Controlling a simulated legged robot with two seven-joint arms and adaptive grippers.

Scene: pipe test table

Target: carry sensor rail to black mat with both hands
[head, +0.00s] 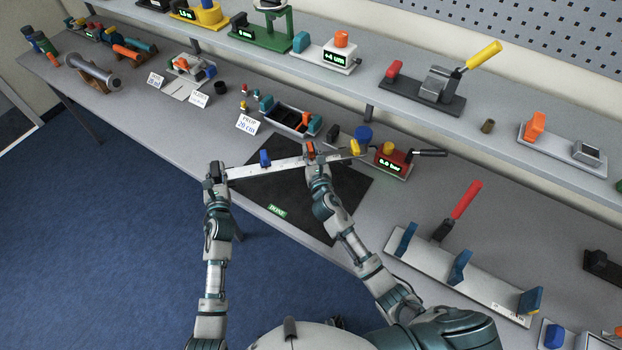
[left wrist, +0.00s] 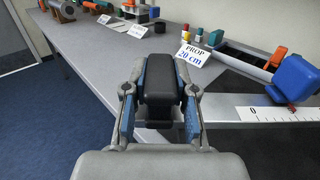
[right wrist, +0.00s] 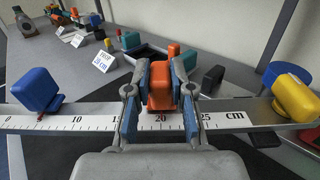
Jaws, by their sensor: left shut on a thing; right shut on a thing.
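The sensor rail (head: 284,165) is a long white ruled bar with blue, orange and yellow blocks along it. It spans the far part of the black mat (head: 300,200), which has a green DONE label. I cannot tell whether the rail touches the mat or hangs just above it. My left gripper (head: 215,174) is shut on a black block (left wrist: 160,80) at the rail's left end, close to the table's front edge. My right gripper (head: 311,154) is shut on the orange block (right wrist: 161,85). The blue block (right wrist: 36,90) and yellow block (right wrist: 293,97) are ungripped.
A red gauge box (head: 393,161) and a blue cylinder (head: 363,138) stand near the rail's right end. A dark tray (head: 290,120) and the PROP card (head: 247,124) stand behind it. A long grey fixture (head: 460,272) with blue clips lies to the right.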

